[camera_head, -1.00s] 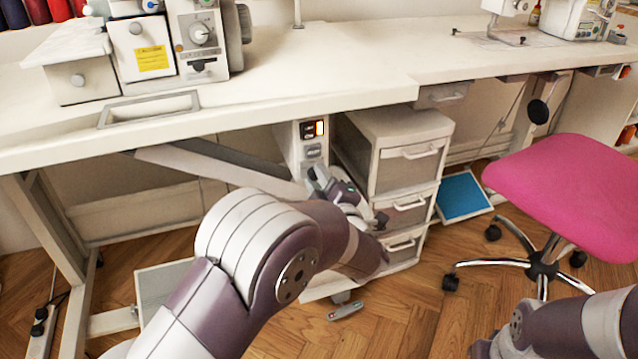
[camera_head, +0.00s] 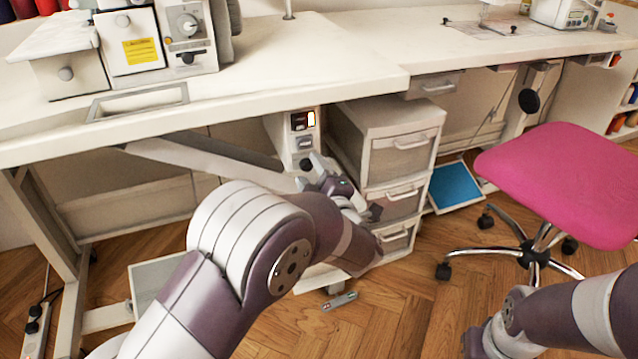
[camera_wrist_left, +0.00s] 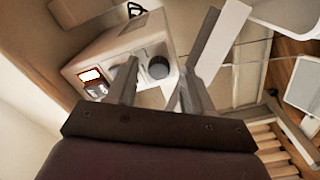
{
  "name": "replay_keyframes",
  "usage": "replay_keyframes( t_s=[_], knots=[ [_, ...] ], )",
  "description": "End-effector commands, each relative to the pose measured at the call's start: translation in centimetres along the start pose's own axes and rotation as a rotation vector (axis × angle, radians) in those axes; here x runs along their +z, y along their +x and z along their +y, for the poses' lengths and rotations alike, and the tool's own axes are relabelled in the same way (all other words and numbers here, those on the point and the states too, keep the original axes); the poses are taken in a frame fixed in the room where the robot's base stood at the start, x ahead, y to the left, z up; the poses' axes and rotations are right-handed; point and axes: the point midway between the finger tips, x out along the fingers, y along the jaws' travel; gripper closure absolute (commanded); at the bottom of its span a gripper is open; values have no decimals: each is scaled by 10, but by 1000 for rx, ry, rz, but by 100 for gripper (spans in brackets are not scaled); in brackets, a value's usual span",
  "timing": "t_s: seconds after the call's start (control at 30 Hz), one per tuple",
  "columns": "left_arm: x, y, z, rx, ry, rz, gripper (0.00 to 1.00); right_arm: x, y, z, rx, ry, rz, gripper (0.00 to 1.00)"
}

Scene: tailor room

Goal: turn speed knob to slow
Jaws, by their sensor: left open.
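A pale control box (camera_head: 285,140) hangs under the table's front. My left gripper (camera_head: 309,171) is open in front of the lower part of this face. In the left wrist view the box (camera_wrist_left: 115,45) fills the upper middle and the lit switch (camera_wrist_left: 90,75) is at left. The dark knob (camera_wrist_left: 158,67) shows between the two spread fingers of the gripper (camera_wrist_left: 165,75), with no clear contact. The knob's markings are too small to read. Only part of my right arm shows; its gripper does not.
A white drawer unit (camera_head: 388,130) stands right beside the box, close to my left wrist. The tabletop (camera_head: 300,60) overhangs above. A slanted bar (camera_head: 190,155) runs under the table to the left. A pink chair (camera_head: 565,180) stands at right.

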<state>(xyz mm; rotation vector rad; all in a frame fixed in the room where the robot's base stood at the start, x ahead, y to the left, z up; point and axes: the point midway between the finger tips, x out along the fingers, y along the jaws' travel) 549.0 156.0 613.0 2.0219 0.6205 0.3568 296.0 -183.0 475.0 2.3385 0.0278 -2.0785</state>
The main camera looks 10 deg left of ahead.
Motion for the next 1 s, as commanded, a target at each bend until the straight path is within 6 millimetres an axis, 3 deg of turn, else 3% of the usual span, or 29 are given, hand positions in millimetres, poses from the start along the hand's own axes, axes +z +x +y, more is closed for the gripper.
replay_keyframes(
  t_s=[0.17,0.3,0.5,0.67,1.0],
  knots=[
    [-2,-33,6,2,3,-7,49,-3,-21,0,0,0,0,81],
    [-2,-72,7,3,5,-8,49,-5,-39,0,0,0,0,81],
    [-1,-112,4,2,2,-5,49,-6,-51,0,0,0,0,81],
    [0,-122,1,1,1,-2,49,-6,-52,0,0,0,0,81],
    [0,-122,0,0,1,-2,49,-6,-52,0,0,0,0,81]
  ],
)
